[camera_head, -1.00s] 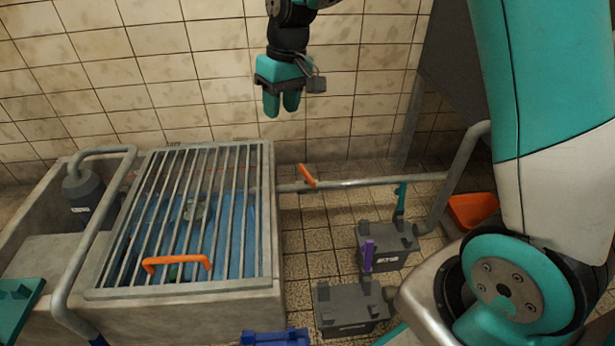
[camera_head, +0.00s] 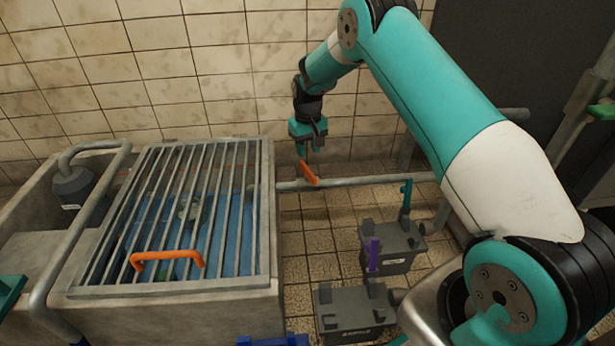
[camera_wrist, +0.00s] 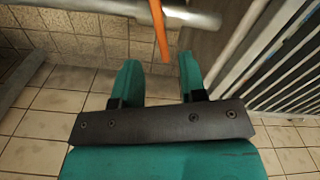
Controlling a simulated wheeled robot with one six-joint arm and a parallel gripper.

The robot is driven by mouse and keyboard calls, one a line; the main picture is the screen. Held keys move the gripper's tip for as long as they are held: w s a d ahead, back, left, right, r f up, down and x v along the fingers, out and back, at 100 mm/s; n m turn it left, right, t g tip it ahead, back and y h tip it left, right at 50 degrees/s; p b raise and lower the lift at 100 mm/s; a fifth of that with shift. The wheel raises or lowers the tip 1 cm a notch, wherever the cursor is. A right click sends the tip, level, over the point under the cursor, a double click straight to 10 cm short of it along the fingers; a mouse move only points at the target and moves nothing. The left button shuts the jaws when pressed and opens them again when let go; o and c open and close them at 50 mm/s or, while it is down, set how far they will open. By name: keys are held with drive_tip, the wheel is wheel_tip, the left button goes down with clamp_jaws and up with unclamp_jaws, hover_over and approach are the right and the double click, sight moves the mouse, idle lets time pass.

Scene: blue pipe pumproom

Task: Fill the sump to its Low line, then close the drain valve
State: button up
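The sump (camera_head: 270,200) is a concrete basin under a metal grate with an orange handle (camera_head: 167,259). Blue water (camera_head: 212,232) shows between the bars; its level against any Low mark cannot be read. An orange lever (camera_head: 308,173), apparently the drain valve, sits on the grey pipe (camera_head: 365,180) leaving the sump's right side. My gripper (camera_head: 307,151) hangs fingers down just above the lever. In the wrist view, my gripper (camera_wrist: 159,68) has its fingers apart with nothing held. The lever (camera_wrist: 160,30) lies ahead, roughly in line with the gap.
Two grey boxes stand on the tiled floor, one (camera_head: 352,312) in front and one (camera_head: 392,245) behind, with purple and teal levers. A bent pipe (camera_head: 85,235) crosses the sump's left side beside a grey pump-like cylinder (camera_head: 75,187). The tiled wall (camera_head: 220,70) is close behind.

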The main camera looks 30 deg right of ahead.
sight(308, 169)
wheel_tip(308, 169, down, 8)
drive_tip(key=b, duration=0.3)
drive_tip(key=shift+c, duration=0.4)
clamp_jaws()
